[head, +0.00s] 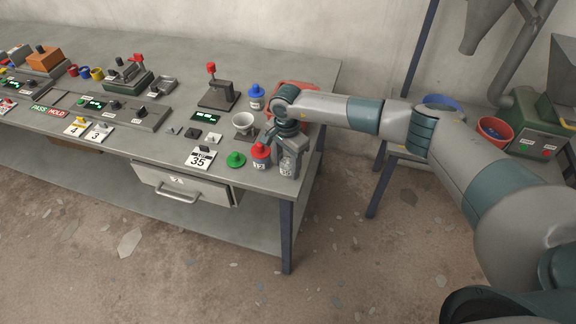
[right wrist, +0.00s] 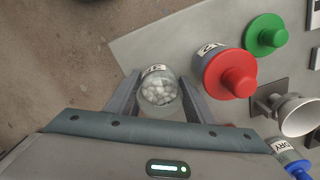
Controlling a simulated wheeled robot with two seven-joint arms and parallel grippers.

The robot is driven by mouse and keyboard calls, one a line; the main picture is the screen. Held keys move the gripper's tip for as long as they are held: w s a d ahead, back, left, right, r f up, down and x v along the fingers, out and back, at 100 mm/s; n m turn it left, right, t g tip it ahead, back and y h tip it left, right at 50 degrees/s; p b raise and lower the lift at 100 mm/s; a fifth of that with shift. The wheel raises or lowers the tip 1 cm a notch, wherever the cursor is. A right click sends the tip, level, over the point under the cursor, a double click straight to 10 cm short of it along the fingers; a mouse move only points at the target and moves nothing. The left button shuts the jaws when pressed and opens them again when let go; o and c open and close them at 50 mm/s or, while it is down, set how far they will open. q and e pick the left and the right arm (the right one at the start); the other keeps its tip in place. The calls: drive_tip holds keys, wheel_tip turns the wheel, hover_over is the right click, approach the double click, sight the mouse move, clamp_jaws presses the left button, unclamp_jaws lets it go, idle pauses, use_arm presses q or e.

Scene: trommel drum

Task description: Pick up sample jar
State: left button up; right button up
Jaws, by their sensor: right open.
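A clear sample jar (right wrist: 158,88) with whitish lumps inside and a label on its side stands near the right front corner of the bench. It also shows in the head view (head: 287,168), partly covered by my right gripper. My right gripper (head: 285,146) reaches down over it. In the right wrist view, the open fingers (right wrist: 158,98) stand on either side of the jar, with the jar between them. I cannot tell whether either finger touches it. My left gripper is in neither view.
A red-topped jar (head: 261,154) marked 12 stands close beside the sample jar, with a green lid (head: 236,159) left of it. A white funnel (head: 243,122) and a blue-topped jar (head: 256,94) stand behind. A red tray (head: 294,90) lies at the back. The bench edge is close.

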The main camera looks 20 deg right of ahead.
sight(287, 157)
drive_tip(key=c, duration=1.1)
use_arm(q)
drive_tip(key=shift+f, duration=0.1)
use_arm(e)
drive_tip(key=shift+o, duration=0.2)
drive_tip(key=shift+r, duration=0.1)
